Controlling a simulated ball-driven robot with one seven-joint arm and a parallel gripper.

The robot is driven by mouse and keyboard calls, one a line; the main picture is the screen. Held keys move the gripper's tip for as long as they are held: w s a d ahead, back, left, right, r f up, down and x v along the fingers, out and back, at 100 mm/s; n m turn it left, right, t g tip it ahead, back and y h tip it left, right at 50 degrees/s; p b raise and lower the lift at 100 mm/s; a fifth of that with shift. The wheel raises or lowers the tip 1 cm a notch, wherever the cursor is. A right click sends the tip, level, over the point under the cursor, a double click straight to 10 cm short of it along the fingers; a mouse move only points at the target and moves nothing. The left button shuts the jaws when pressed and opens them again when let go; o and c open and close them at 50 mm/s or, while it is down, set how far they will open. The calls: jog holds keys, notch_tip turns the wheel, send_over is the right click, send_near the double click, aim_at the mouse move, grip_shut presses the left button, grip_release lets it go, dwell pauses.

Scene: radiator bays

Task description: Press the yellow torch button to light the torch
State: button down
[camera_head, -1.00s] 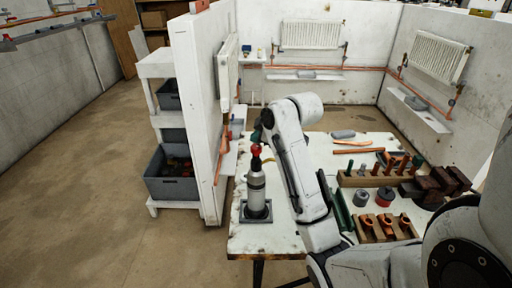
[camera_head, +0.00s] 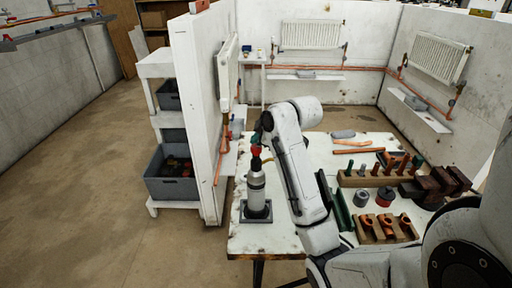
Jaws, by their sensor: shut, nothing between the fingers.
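The torch (camera_head: 256,190) stands upright on the left part of the white workbench, in a dark square base (camera_head: 256,212). It has a pale grey cylinder and a small red and dark head (camera_head: 256,151). I cannot make out a yellow button on it; that side may be hidden or too small to see. My gripper (camera_head: 257,139) is at the end of my bent white arm, small and dark, close above the torch head. It looks shut and empty. I cannot tell whether it touches the head.
A white partition (camera_head: 198,120) with a radiator stands left of the bench. Shelves with grey crates (camera_head: 172,186) stand beyond it.

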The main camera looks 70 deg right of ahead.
jog(key=shift+f, duration=0.5)
dwell(0.4)
jog(key=shift+r, duration=0.1)
jog(key=shift+r+p, duration=0.7)
jog(key=shift+r, duration=0.1)
jog(key=shift+r, duration=0.1)
notch_tip(320, 180, up, 5)
jog(key=p, duration=0.5)
dwell(0.8)
